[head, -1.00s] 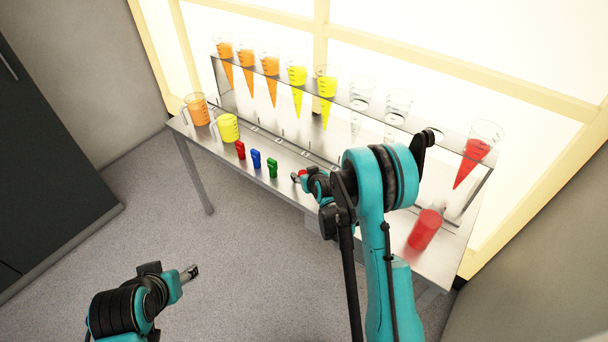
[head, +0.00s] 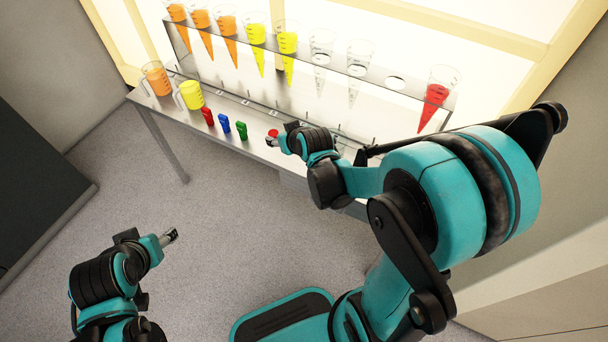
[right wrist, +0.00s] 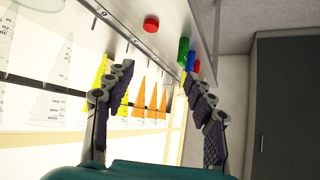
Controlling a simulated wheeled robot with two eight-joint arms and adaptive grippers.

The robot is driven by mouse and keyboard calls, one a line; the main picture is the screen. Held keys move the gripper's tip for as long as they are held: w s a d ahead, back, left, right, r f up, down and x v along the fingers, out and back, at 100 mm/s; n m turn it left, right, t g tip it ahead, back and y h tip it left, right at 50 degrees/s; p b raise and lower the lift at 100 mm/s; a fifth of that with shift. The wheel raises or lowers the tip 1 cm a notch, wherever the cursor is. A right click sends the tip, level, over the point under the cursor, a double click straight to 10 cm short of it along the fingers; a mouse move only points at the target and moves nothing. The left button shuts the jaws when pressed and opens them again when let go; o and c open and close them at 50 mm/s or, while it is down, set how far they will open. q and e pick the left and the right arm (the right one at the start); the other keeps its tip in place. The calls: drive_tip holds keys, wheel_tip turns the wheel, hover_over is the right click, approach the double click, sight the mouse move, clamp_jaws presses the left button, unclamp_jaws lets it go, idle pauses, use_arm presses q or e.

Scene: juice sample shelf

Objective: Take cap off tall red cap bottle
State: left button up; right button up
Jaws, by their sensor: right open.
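A round red cap (head: 272,133) sits on the metal bench, right of the small green bottle, at the tip of my right gripper. In the right wrist view the red cap (right wrist: 151,23) lies on the bench surface beyond the open fingers, apart from them. I see no tall bottle under it. My right gripper (right wrist: 163,82) is open with nothing between its fingers; in the head view its tip (head: 271,142) is beside the cap. My left gripper (head: 170,237) hangs over the floor at lower left, far from the bench; its jaws are too small to judge.
Small red (head: 208,116), blue (head: 224,124) and green (head: 241,130) bottles stand in a row on the bench. Orange (head: 157,79) and yellow (head: 190,95) jugs stand at its left end. Cones of orange, yellow, clear and red (head: 435,98) liquid hang in the rack behind.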

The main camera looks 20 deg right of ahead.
drive_tip(key=s+a+r+g, duration=0.1)
drive_tip(key=s+r, duration=0.2)
drive_tip(key=s, duration=0.7)
drive_tip(key=s+r+g, duration=0.1)
drive_tip(key=s+r, duration=0.1)
drive_tip(key=s, duration=0.8)
drive_tip(key=shift+a+r+g+h, duration=0.3)
drive_tip(key=shift+a+r+g, duration=0.05)
drive_tip(key=shift+r+g, duration=0.05)
